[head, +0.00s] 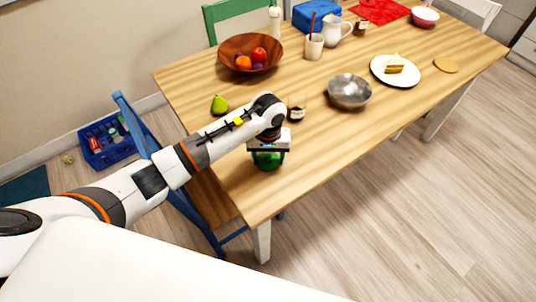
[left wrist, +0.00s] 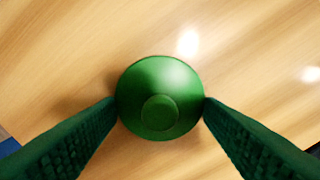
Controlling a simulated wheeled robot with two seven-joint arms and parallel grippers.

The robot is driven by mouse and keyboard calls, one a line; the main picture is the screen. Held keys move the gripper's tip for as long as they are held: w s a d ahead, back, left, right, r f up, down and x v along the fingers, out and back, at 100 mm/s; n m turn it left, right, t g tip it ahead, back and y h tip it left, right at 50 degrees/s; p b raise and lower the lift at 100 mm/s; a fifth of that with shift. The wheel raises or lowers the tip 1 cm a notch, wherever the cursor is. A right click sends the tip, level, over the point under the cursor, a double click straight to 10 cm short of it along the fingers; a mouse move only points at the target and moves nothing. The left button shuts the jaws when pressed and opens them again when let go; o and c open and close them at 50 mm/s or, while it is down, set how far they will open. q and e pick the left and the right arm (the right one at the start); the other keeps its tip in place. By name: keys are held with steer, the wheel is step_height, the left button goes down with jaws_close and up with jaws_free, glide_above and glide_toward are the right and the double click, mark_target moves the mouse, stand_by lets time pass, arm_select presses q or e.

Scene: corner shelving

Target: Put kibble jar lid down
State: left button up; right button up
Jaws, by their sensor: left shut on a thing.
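The kibble jar lid (left wrist: 160,97) is a round, shiny green piece with a small knob in its middle. In the left wrist view it sits between the two dark green fingers of my left gripper (left wrist: 160,108), which touch it on both sides. In the head view my left gripper (head: 268,154) points down over the table's near left part, and the green lid (head: 268,162) shows under it. I cannot tell whether the lid touches the wood. My right gripper is not in view.
The wooden table (head: 330,130) has bare wood right of my gripper. A fruit bowl (head: 233,48) is farther back. A blue chair (head: 180,200) stands at left.

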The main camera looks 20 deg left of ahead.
mark_target(268, 157)
arm_select(q)
steer(key=shift+a+f, duration=0.1)
steer(key=shift+f, duration=0.05)
steer(key=o, duration=0.9)
steer(key=shift+o, duration=0.2)
steer(key=shift+r, duration=0.3)
steer(key=shift+w+r, duration=0.1)
steer(key=shift+r, duration=0.25)
step_height(268, 157, up, 11)
steer(key=b, duration=0.2)
